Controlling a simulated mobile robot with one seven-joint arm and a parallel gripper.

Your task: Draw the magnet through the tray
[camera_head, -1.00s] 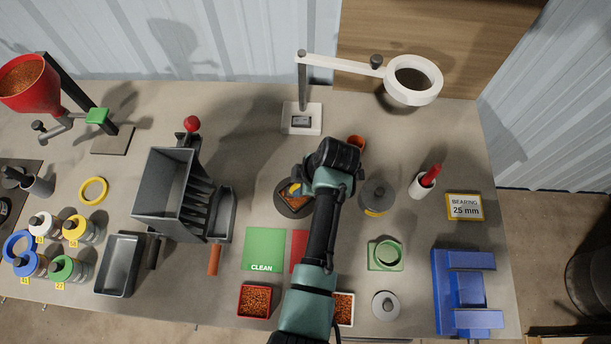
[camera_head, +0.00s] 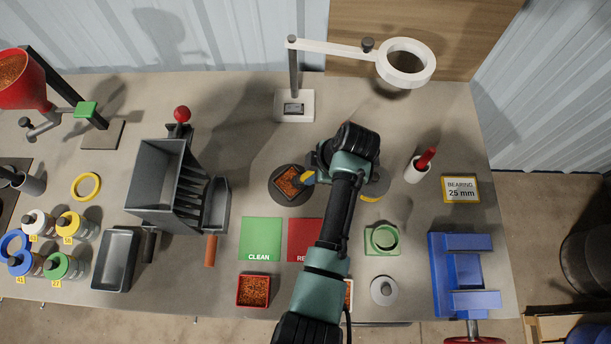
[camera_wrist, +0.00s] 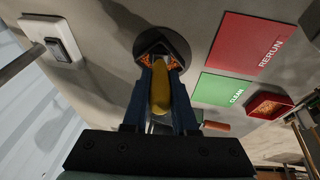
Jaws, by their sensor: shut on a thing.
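The tray (camera_head: 285,193) is a small dark square pan of copper-coloured granules on a round dark base. It also shows in the wrist view (camera_wrist: 150,47), partly hidden by the fingers. My gripper (camera_wrist: 161,75) has blue fingers shut on a yellow piece (camera_wrist: 160,92), which I take to be the magnet. In the head view, the magnet's yellow (camera_head: 308,178) shows at the tray's right edge. Its lower end is hidden in both views, so I cannot tell whether it touches the granules.
A green CLEAN mat (camera_head: 261,238) and a red mat (camera_head: 303,240) lie in front of the tray. A red bin of granules (camera_head: 253,304) stands nearer. A slotted grey chute (camera_head: 160,190) is left. A white stand (camera_head: 294,105) is behind.

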